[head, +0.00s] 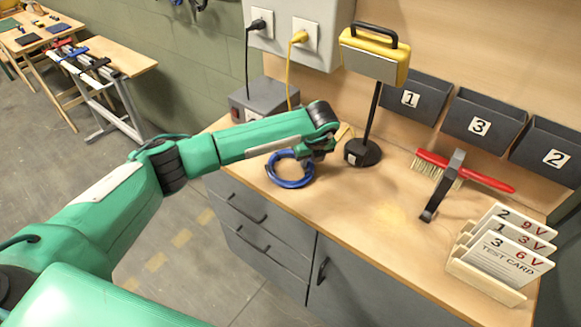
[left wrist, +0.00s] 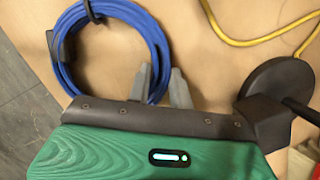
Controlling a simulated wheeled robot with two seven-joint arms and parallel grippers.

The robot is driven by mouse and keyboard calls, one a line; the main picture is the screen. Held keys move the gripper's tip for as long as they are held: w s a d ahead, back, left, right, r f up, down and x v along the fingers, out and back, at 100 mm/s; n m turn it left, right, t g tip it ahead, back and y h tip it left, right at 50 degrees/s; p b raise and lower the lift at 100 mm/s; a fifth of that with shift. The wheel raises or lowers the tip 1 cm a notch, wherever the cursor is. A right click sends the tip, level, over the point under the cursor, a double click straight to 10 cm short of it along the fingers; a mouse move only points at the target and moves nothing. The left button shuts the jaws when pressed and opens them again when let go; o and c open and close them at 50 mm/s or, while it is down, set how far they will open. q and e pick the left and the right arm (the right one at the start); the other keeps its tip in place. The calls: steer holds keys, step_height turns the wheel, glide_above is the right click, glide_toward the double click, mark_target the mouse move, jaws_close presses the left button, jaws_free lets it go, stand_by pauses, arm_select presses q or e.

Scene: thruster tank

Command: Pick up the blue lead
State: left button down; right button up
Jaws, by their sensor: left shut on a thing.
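The blue lead (head: 289,183) is a coil on the wooden bench top, below my left gripper in the head view. In the left wrist view the blue lead (left wrist: 72,72) fills the upper left, with dark clips or ends on the coil. My left gripper (head: 318,152) is at the right side of the coil. In the left wrist view its fingers (left wrist: 161,84) are shut on the coil's right edge. The exact grip is partly hidden by the fingers. I cannot tell whether the coil is lifted off the bench. My right gripper is not in view.
A yellow lamp (head: 373,62) on a dark round base (head: 362,152) stands close right of my gripper. A yellow lead (head: 289,75) hangs behind. A red-handled brush (head: 465,172), test cards (head: 505,255) and numbered bins (head: 483,120) are further right. The front middle bench is clear.

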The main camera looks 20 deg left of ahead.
arm_select(q)
steer(key=shift+r, duration=0.1)
steer(key=shift+w+r, duration=0.1)
steer(key=shift+r, duration=0.25)
step_height(320, 180, up, 5)
steer(key=shift+f+b, duration=0.1)
steer(key=shift+b, duration=0.8)
step_height(320, 180, up, 4)
steer(key=shift+r+b, duration=0.15)
steer(key=shift+b, duration=0.2)
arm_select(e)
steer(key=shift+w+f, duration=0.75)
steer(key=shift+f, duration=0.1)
